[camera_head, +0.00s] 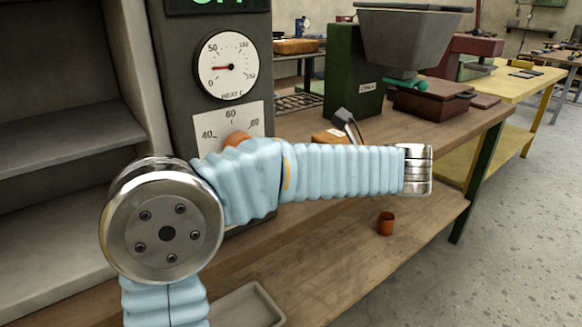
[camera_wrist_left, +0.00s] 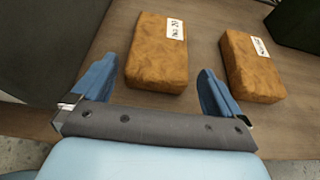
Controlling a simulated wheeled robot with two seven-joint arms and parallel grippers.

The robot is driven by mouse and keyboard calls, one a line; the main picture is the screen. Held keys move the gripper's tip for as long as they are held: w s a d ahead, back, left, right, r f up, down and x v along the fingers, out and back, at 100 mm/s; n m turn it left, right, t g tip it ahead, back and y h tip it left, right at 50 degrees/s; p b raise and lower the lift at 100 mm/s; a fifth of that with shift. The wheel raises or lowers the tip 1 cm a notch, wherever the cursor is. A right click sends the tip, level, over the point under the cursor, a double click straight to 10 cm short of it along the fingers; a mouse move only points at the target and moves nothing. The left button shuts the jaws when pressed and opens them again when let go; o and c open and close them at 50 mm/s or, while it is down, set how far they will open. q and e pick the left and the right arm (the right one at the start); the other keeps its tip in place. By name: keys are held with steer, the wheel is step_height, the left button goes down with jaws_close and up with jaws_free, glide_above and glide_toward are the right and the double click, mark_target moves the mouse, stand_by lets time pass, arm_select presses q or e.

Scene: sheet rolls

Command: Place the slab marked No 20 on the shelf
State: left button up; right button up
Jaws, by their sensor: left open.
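Two brown, mottled slabs lie side by side on the wooden bench in the left wrist view. The left slab (camera_wrist_left: 155,65) has a white label that seems to read No 20. The right slab (camera_wrist_left: 252,75) has a label too oblique to read surely. My left gripper (camera_wrist_left: 157,68) is open, its blue fingers on either side of the left slab's near part in the picture. I cannot tell whether they are down at its level. In the head view my left arm crosses the bench and its fingers are hidden. The grey shelf (camera_head: 62,138) stands at the left. My right gripper is not in view.
A grey machine with a heat dial (camera_head: 228,65) stands beside the shelf. A green machine with a grey hopper (camera_head: 410,40) is at the back of the bench. A small copper cup (camera_head: 385,224) and a shallow tray (camera_head: 245,308) are nearer.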

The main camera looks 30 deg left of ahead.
arm_select(q)
steer(key=x, duration=0.6)
steer(key=shift+f, duration=0.45)
steer(key=shift+r, duration=0.1)
steer(key=c, duration=1.1)
